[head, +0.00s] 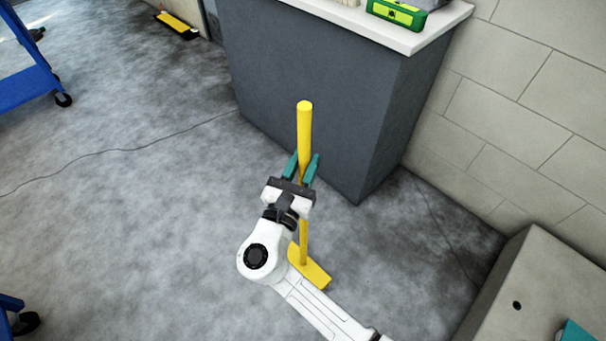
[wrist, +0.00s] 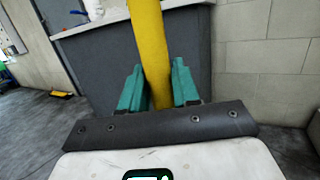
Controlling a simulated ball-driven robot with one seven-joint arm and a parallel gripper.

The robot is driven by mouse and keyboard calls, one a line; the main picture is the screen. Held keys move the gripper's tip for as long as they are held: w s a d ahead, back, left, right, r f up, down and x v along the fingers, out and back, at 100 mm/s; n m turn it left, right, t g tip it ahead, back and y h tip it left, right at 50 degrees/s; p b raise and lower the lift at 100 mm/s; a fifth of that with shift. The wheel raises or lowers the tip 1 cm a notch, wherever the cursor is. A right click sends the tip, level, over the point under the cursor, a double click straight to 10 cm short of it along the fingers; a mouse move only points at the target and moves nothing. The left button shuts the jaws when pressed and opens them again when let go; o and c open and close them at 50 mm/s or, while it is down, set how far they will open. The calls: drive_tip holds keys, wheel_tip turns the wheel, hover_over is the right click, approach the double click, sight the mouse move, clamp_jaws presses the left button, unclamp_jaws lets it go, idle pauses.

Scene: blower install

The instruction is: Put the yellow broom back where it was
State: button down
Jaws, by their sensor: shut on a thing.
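The yellow broom (head: 304,130) stands close to upright in front of the dark grey cabinet, with its yellow head (head: 312,273) low, at or near the floor. My gripper (head: 303,168), with teal fingers, is shut on the broom handle partway up. In the wrist view, the handle (wrist: 150,50) runs up between the two teal fingers (wrist: 158,88), leaning slightly. My arm hides part of the broom's lower handle and head. I cannot tell whether the head touches the floor.
The grey cabinet (head: 300,75) with a pale top (head: 390,35) stands just behind the broom. A green box (head: 396,13) lies on top. A block wall (head: 530,110) is at right, with a beige box (head: 540,285) below. Blue carts (head: 22,60) stand left; the floor (head: 120,190) between is clear.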

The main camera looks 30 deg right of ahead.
sight(300, 179)
drive_tip(key=shift+w+f, duration=0.35)
drive_tip(key=shift+f+b, duration=0.75)
drive_tip(key=shift+f, duration=0.7)
drive_tip(key=shift+f, duration=0.15)
drive_tip(key=c, duration=0.8)
unclamp_jaws()
drive_tip(key=shift+s+a, duration=0.15)
drive_tip(key=p+v, duration=0.1)
drive_tip(key=v, duration=1)
drive_tip(key=shift+s+a, duration=0.15)
drive_tip(key=shift+s, duration=0.1)
